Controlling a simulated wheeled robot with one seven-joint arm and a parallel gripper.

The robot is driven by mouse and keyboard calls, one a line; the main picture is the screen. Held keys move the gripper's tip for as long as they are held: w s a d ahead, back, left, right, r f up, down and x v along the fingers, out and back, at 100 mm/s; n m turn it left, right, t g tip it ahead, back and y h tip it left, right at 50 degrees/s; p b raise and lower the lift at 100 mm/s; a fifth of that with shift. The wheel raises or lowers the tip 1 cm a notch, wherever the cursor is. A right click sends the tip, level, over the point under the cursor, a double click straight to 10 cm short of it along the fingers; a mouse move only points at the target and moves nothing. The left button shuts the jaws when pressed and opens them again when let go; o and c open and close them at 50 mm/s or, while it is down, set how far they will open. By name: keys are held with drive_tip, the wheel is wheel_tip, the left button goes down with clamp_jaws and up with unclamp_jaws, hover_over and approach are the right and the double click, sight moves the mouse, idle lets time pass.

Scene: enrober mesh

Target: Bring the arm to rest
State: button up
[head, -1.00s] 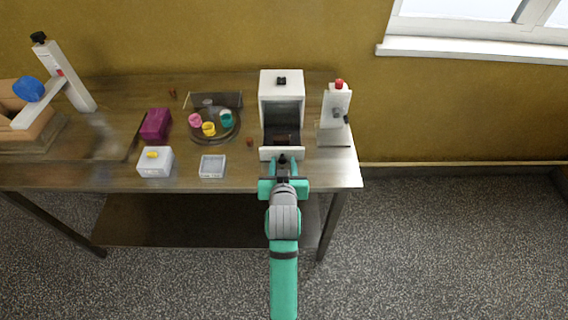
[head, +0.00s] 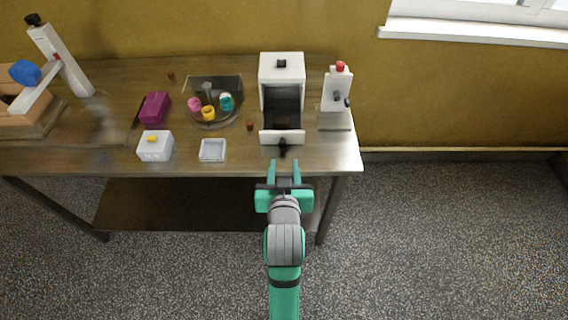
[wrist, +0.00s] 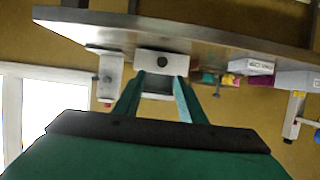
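My gripper (head: 283,172) is in front of the table's front edge in the head view. Its two green fingers are apart and nothing shows between them, so it is open and empty. In the wrist view the fingers (wrist: 157,98) also stand apart, with the white machine (wrist: 162,64) beyond them. In the head view this white box-shaped machine (head: 281,66) stands on the table with its front open and a low white panel at its front. A black knob (head: 282,148) on that panel is just beyond my fingertips, with a gap between.
The floor at right is clear.

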idle(0.4)
drive_tip(key=s+f, duration=1)
drive_tip(key=s, duration=0.3)
drive_tip(key=s+t, duration=0.1)
drive_tip(key=s, duration=1.8)
drive_tip(key=shift+s+a+t, duration=0.15)
drive_tip(key=shift+a+t, duration=0.1)
drive_tip(key=shift+t, duration=0.15)
drive_tip(key=shift+d+r, duration=0.1)
